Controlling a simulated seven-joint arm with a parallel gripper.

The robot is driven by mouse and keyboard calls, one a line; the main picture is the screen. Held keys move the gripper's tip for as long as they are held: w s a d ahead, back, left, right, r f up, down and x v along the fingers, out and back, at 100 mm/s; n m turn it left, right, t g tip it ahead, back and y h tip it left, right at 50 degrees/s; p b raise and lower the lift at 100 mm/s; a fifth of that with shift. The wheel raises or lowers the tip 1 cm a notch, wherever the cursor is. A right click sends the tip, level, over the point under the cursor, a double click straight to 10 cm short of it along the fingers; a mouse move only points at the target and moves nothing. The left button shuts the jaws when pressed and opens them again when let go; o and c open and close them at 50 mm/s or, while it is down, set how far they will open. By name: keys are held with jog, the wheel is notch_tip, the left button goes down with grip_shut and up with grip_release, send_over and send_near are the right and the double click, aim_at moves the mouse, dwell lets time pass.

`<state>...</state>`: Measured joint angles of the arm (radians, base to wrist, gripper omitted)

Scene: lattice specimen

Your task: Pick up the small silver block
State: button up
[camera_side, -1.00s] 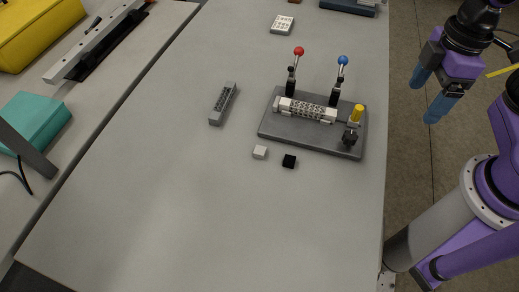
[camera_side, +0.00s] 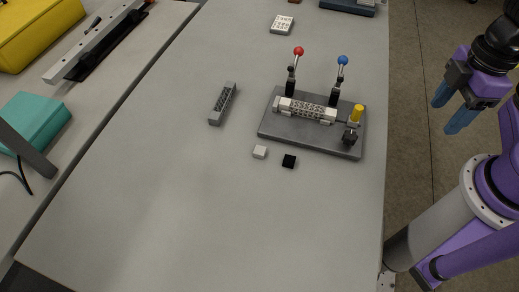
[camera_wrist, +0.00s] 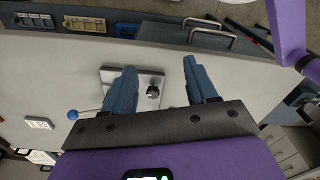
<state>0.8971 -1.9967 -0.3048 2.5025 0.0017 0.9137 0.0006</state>
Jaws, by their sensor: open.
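The small silver block (camera_side: 260,152) is a pale light-grey cube on the table, in front of the grey fixture plate's left end. A small black block (camera_side: 289,161) sits just to its right, apart from it. My gripper (camera_side: 449,110) is open and empty, off the table's right side in the side view and well away from both blocks. Its two blue fingers show spread apart in the wrist view (camera_wrist: 160,72). I cannot make out the silver block in the wrist view.
The fixture plate (camera_side: 280,130) carries a lattice specimen (camera_side: 307,110), a red-knobbed lever (camera_side: 299,52), a blue-knobbed lever (camera_side: 342,62) and a yellow post (camera_side: 357,113). A grey slotted holder (camera_side: 222,104) lies to its left. The table's front is clear.

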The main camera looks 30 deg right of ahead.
jog(key=shift+a, duration=0.1)
jog(key=m, duration=2.2)
send_over(260, 150)
jog(key=f, duration=1)
jog(key=shift+a+f, duration=0.2)
jog(key=shift+f, duration=0.1)
jog(key=shift+d+f, duration=0.2)
jog(key=shift+f, duration=2.45)
grip_shut()
